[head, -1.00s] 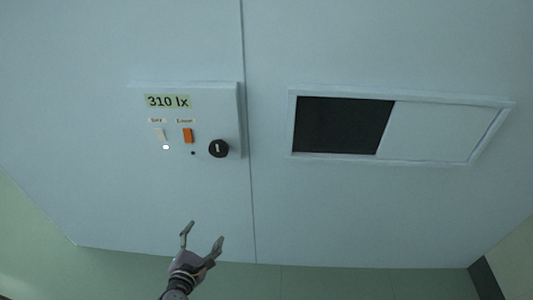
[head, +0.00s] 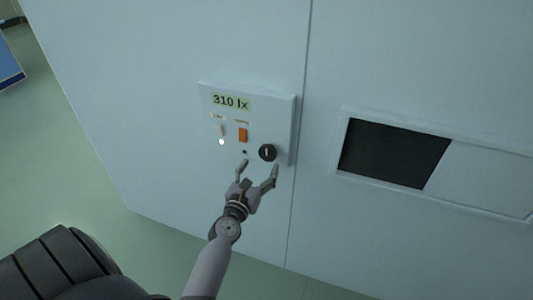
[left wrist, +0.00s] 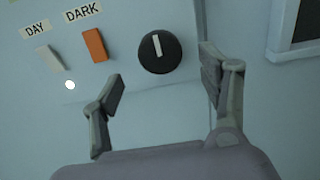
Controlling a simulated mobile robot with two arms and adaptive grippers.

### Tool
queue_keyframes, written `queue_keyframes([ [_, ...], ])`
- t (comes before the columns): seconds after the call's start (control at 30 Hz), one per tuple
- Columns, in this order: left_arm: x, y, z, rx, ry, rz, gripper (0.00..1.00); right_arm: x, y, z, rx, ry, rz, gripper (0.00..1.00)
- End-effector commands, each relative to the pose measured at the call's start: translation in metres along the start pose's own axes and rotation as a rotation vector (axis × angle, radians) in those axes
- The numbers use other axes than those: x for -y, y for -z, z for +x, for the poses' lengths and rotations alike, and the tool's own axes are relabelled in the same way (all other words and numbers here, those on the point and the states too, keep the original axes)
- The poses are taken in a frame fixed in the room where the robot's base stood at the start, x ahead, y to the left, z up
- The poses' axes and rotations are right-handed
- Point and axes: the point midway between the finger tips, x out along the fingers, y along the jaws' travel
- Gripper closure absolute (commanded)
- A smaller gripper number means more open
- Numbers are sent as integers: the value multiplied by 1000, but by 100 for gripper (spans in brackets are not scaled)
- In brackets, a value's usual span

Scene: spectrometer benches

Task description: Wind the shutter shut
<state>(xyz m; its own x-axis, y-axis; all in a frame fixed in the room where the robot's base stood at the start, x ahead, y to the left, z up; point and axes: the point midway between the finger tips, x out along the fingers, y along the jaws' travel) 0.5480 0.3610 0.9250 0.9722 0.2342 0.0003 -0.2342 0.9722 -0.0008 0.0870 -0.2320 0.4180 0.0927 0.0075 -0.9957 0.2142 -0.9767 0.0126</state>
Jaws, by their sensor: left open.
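The shutter window (head: 395,153) is in the wall to the right of the control box. Its left part is a dark opening and its right part is covered by a pale panel (head: 484,180). A black round knob (head: 267,152) with a white pointer mark is on the box's lower right. In the left wrist view the knob (left wrist: 160,52) has its pointer close to upright. My left gripper (head: 258,170) is open and empty, just below the knob. In the left wrist view its fingers (left wrist: 168,85) stand apart, with the knob beyond and between them. My right gripper is out of view.
The control box (head: 281,105) shows "310 lx" on its display (head: 231,101). A pale DAY switch (left wrist: 48,58) with a lit white lamp (left wrist: 70,85) and an orange DARK switch (left wrist: 94,45) sit left of the knob. A blue object stands at the far left.

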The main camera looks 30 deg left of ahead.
Motion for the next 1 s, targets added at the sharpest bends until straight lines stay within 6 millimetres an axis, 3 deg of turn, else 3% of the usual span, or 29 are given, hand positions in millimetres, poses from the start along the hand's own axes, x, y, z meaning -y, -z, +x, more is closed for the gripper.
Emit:
queue_keyframes([
  [0.2,0,-1,41,1,1,2,31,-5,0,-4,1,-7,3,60],
  [0.4,0,0,59,1,0,1,31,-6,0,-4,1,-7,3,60],
  [0.73,0,0,62,0,0,1,31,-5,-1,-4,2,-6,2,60],
  [1.0,0,0,62,0,0,1,48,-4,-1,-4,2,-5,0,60],
])
